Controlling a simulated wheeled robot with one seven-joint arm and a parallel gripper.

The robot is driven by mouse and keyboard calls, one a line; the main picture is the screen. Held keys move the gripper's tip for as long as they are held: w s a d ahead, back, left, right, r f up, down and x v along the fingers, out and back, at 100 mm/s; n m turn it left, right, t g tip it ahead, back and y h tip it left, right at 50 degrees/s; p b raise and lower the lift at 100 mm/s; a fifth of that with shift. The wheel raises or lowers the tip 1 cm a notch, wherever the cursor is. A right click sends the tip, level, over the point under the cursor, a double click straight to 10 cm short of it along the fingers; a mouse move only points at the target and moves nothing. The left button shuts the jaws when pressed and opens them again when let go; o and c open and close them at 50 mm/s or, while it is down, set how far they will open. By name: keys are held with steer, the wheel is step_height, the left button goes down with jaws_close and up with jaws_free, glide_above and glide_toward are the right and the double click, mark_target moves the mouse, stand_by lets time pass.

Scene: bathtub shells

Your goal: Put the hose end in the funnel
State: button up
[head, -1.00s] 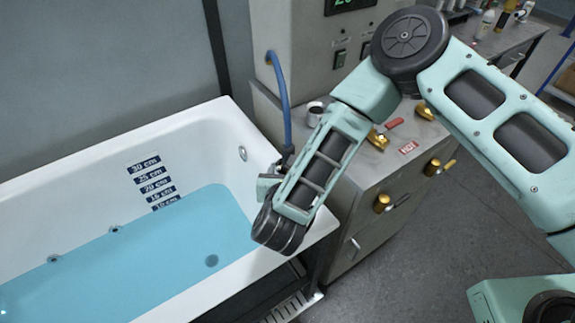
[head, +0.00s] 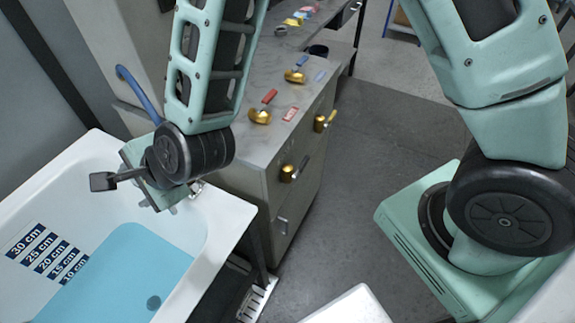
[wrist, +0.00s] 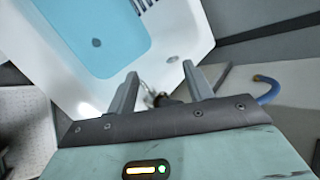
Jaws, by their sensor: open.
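The blue hose (head: 138,92) curves down at the cabinet's left side in the head view, and its lower end is hidden behind my arm. It also shows in the wrist view (wrist: 268,94), at the right. I cannot make out the funnel in the current views.
The white bathtub (head: 228,218) holds blue water (head: 130,268) beside a depth scale (head: 45,250). The grey cabinet (head: 248,165) stands right of it, with brass valves (head: 260,115) on top and front. Open floor (head: 370,150) lies to the right.

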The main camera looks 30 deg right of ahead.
steer(key=s+d+r+n+g+h, duration=0.3)
steer(key=s+d+r+n, duration=0.1)
steer(key=s+d+n, duration=0.4)
steer(key=s+d+r+n+g+h, duration=0.3)
steer(key=s+d+r+n, duration=0.2)
steer(key=d+n, duration=0.8)
steer(key=s, duration=0.3)
steer(key=shift+s+d+r+n+g+h, duration=0.15)
steer(key=shift+s+d+n+g+h, duration=0.05)
steer(key=shift+s+n+g+h, duration=0.1)
steer(key=shift+w, duration=0.1)
